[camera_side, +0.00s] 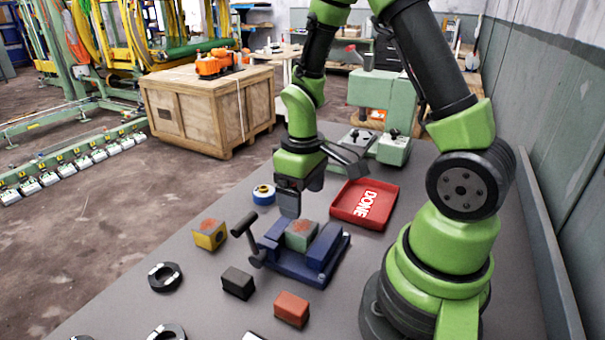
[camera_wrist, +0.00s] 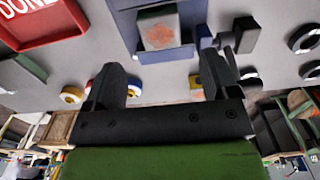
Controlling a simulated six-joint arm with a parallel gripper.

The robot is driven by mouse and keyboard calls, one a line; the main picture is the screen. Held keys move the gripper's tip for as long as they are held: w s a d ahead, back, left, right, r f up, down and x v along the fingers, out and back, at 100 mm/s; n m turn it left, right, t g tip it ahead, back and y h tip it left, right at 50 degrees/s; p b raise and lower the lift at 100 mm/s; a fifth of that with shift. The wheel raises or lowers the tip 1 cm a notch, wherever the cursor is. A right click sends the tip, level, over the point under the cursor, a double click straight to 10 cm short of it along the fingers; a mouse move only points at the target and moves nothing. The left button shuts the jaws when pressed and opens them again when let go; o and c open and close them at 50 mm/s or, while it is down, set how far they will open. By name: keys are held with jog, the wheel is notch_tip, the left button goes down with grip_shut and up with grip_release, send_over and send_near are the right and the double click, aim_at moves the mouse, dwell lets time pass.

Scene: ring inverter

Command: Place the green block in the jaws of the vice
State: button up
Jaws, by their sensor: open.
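The green block (camera_side: 299,238), grey-green with a reddish patch on top, sits in the blue vice (camera_side: 326,254), between its jaws. In the wrist view the green block (camera_wrist: 157,38) shows its reddish face, with the vice (camera_wrist: 168,56) around it. I cannot tell whether both jaws touch it. My gripper (camera_side: 289,205) is open and points down, just behind and above the vice in the side view. In the wrist view my gripper's fingers (camera_wrist: 163,80) are apart with nothing between them. The block is beyond the fingertips, apart from them.
A red tray (camera_side: 378,203) marked DONE lies right of the vice. A yellow block (camera_side: 210,234), a black block (camera_side: 238,282) and a red block (camera_side: 291,308) stand around it. A blue-and-white roll (camera_side: 264,194) and black rings (camera_side: 165,277) lie on the table's left side.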

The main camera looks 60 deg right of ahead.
notch_tip(320, 180, up, 4)
notch_tip(320, 180, up, 8)
jog(key=r+m+t, duration=0.1)
jog(key=m+t, duration=0.1)
jog(key=t, duration=0.1)
send_over(302, 227)
jog(key=s+a, duration=0.2)
jog(key=a, duration=0.2)
jog(key=s+a+r+m+t+y, duration=0.2)
jog(key=s+a+r+t, duration=0.2)
jog(key=s+r, duration=0.2)
jog(key=shift+s+a+r, duration=0.25)
jog(key=shift+s+a, duration=0.05)
jog(key=shift+s, duration=0.15)
